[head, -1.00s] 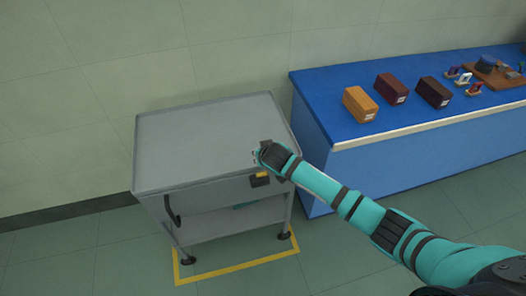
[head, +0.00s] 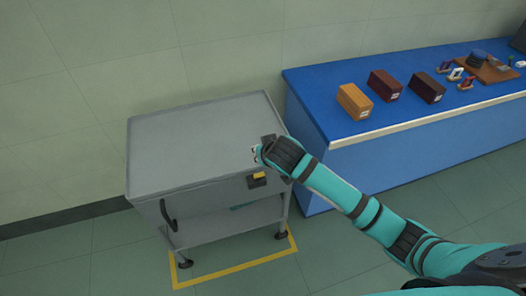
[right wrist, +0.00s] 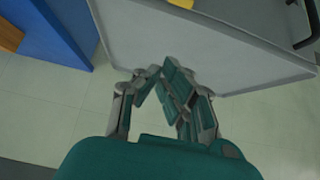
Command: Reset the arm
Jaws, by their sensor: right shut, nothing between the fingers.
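My right arm (head: 340,190) reaches in from the lower right in the head view. Its gripper (head: 256,154) is at the front right edge of a grey cart (head: 190,140), over a small black box with a yellow top (head: 258,178) on the cart's side. In the right wrist view the fingers of my right gripper (right wrist: 165,68) come together at the tips, shut and empty. The cart's pale panel (right wrist: 210,50) lies just beyond them; I cannot tell if they touch it. My left gripper is not in view.
A blue bench (head: 420,135) stands to the right, bearing an orange box (head: 354,101), a maroon box (head: 385,84), a dark brown box (head: 426,88) and a brown board (head: 497,73) with small parts. A yellow floor outline (head: 240,263) surrounds the cart. The cart top is bare.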

